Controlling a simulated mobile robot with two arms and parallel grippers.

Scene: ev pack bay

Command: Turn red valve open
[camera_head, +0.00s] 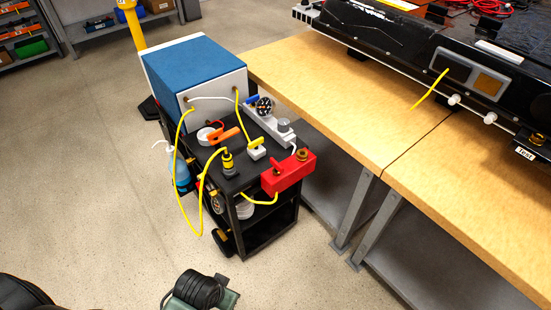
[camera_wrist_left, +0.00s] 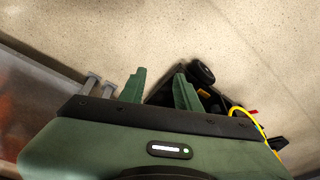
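A red block (camera_head: 288,174) with round brass-coloured fittings sits at the near right corner of the cart's top. An orange-red lever handle (camera_head: 225,135) lies further back on the same top, beside a white round part. A small valve with a yellow handle (camera_head: 256,149) stands between them. I cannot tell for sure which is the red valve. My left gripper (camera_wrist_left: 160,88) is open and empty, its two green fingers apart, above the floor near the cart's lower part. In the head view only a green and black part of my arm shows at the bottom. My right gripper is not in view.
The black cart (camera_head: 236,190) carries a blue-topped box (camera_head: 192,68) and looping yellow hoses (camera_head: 178,175). A wooden workbench (camera_head: 345,110) stands close on the cart's right, with a large black pack (camera_head: 400,45) on it. The floor left of the cart is clear.

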